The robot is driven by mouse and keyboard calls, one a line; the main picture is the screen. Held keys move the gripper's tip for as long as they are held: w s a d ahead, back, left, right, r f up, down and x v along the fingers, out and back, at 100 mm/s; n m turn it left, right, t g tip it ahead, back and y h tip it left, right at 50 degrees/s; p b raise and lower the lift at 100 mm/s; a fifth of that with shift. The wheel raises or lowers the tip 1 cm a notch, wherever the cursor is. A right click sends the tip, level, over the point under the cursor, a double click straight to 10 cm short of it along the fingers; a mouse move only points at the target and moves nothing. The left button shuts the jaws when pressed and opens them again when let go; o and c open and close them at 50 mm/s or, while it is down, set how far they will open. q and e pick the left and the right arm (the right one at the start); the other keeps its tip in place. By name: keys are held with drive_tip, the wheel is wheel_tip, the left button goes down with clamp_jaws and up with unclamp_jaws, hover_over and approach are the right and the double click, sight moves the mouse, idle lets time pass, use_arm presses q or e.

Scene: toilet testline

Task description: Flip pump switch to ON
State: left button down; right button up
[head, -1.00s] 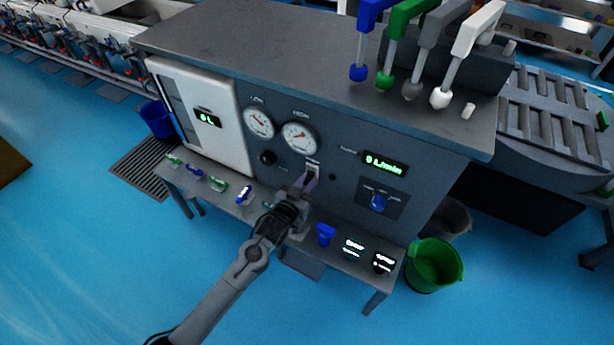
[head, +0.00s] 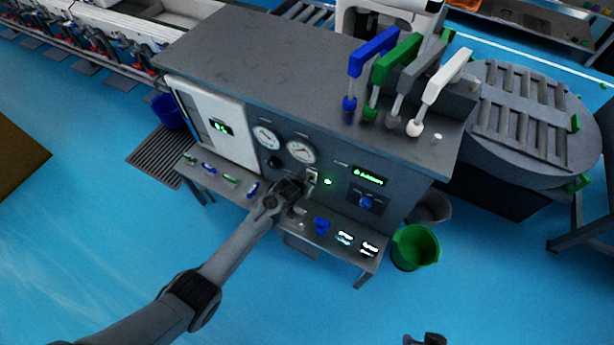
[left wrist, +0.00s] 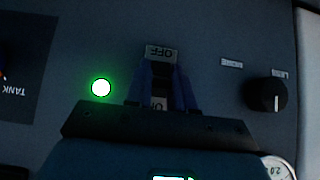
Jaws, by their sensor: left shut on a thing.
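The pump switch (left wrist: 161,75) is on the front panel of the test bench, between a label reading OFF (left wrist: 161,54) and a partly covered label (left wrist: 160,103). The wrist view shows the panel upside down. My left gripper (left wrist: 162,85) has its two fingers around the switch, shut on it. In the head view my left gripper (head: 305,181) is against the panel and hides most of the switch. A round lamp (left wrist: 101,87) beside the switch glows green; it also shows in the head view (head: 327,181). The lever's exact tilt is hard to see.
Two dial gauges (head: 300,150), a black knob (left wrist: 266,94) and a lit green display (head: 368,175) are on the panel. A shelf (head: 270,213) with several small items runs below. A green bucket (head: 414,247) stands right. A dark part (head: 425,339), perhaps my right gripper, shows at the bottom edge.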

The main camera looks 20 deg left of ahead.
use_arm(q)
drive_tip(key=shift+w+r+g+p, duration=0.1)
drive_tip(key=shift+r+g+p, duration=0.2)
drive_tip(key=shift+g+p, duration=0.4)
drive_tip(key=shift+f+g, duration=0.1)
drive_tip(key=shift+g, duration=0.2)
drive_tip(key=c, duration=1)
unclamp_jaws()
drive_tip(key=shift+o, duration=0.2)
